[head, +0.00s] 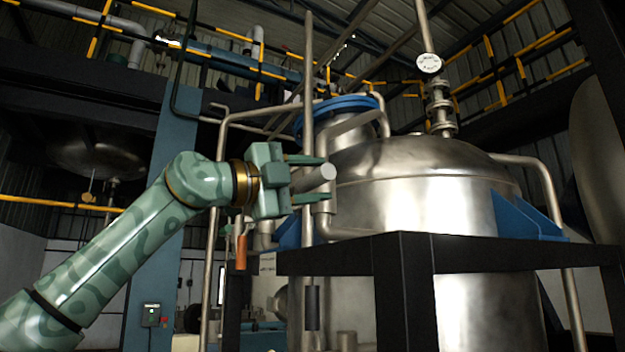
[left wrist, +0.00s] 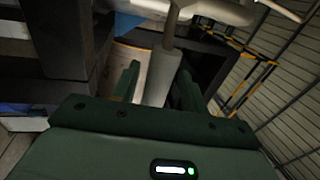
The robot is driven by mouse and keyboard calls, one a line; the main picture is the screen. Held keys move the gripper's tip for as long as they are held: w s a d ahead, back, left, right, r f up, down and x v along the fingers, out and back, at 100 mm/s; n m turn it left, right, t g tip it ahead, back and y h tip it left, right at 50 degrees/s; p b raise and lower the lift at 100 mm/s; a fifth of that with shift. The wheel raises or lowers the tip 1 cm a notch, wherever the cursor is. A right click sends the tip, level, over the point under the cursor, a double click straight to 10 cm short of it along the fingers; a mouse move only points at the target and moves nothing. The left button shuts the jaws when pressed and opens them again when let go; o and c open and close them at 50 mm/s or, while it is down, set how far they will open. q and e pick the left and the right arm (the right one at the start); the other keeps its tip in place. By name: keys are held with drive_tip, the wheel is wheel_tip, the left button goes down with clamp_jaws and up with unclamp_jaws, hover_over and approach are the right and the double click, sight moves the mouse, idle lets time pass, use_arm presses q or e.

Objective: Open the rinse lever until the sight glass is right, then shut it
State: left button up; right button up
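My left gripper (head: 308,179) is raised in front of the tank pipes, fingers pointing right. Its fingers are apart, one above and one below a grey cylindrical bar (head: 320,174). Gaps show between bar and fingers. In the left wrist view the grey bar (left wrist: 160,78) runs between the fingers (left wrist: 160,85) toward a pipe. I cannot tell whether this bar is the rinse lever. An orange handle (head: 241,252) hangs below and left of the gripper. A dark cylinder (head: 312,307) sits on a vertical pipe lower down; I cannot tell whether it is the sight glass. My right gripper is out of view.
A large steel tank (head: 420,170) stands behind a black frame (head: 405,290). Vertical pipes (head: 308,90) rise close beside the gripper. A round gauge (head: 429,63) sits at the top. A blue column (head: 165,210) with a small control box (head: 151,315) stands at left.

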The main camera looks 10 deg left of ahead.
use_arm(q)
drive_tip(key=shift+s+a+f, duration=0.15)
drive_tip(key=shift+a, duration=0.1)
drive_tip(key=b+v, duration=0.2)
drive_tip(key=v, duration=0.1)
drive_tip(key=b+v, duration=0.1)
drive_tip(key=v, duration=0.1)
drive_tip(key=shift+a+f, duration=0.15)
drive_tip(key=shift+f, duration=0.15)
drive_tip(key=b, duration=0.3)
approach(306, 184)
drive_tip(key=r+v, duration=0.1)
drive_tip(key=v, duration=0.4)
drive_tip(key=shift+s+f, duration=0.1)
drive_tip(key=shift+f, duration=0.1)
